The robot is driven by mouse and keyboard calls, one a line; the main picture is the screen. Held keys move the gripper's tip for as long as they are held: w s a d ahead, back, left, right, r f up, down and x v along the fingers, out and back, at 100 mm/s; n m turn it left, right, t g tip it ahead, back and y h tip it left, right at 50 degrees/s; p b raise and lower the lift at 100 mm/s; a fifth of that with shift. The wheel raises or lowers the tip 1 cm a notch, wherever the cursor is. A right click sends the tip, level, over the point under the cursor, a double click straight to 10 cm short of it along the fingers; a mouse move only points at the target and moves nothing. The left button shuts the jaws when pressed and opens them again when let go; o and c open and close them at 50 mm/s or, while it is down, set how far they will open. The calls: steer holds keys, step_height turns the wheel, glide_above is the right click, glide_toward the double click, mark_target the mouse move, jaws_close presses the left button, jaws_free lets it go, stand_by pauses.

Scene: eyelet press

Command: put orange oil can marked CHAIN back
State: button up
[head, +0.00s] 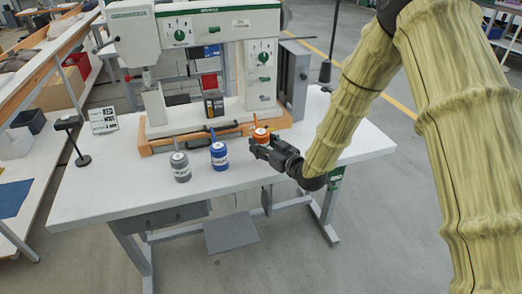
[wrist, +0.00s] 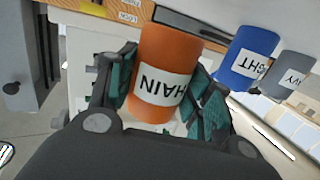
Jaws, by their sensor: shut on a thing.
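The orange oil can (wrist: 165,62) sits between the fingers of my gripper (wrist: 163,85) in the wrist view, its white label reading upside down as CHAIN, with the first letter partly hidden. In the head view the orange can (head: 261,134) shows above my gripper (head: 262,147), at the front right of the press, and its lower part is hidden by the fingers. My gripper is shut on the can. I cannot tell whether the can touches the table.
A blue can (head: 219,156) and a grey can (head: 180,167) stand left of my gripper on the white table (head: 110,200). The eyelet press (head: 262,75) stands behind on an orange-edged base (head: 165,146). The table's front right is clear.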

steer(key=shift+w+a, duration=0.35)
steer(key=shift+w, duration=0.05)
steer(key=shift+f, duration=1.7)
steer(key=shift+f, duration=0.15)
steer(key=o, duration=0.9)
steer(key=shift+r+p, duration=0.2)
steer(key=shift+p, duration=0.15)
steer(key=b+v, duration=0.1)
steer(key=v, duration=1.1)
steer(key=shift+s+b, duration=0.1)
steer(key=shift+b, duration=0.3)
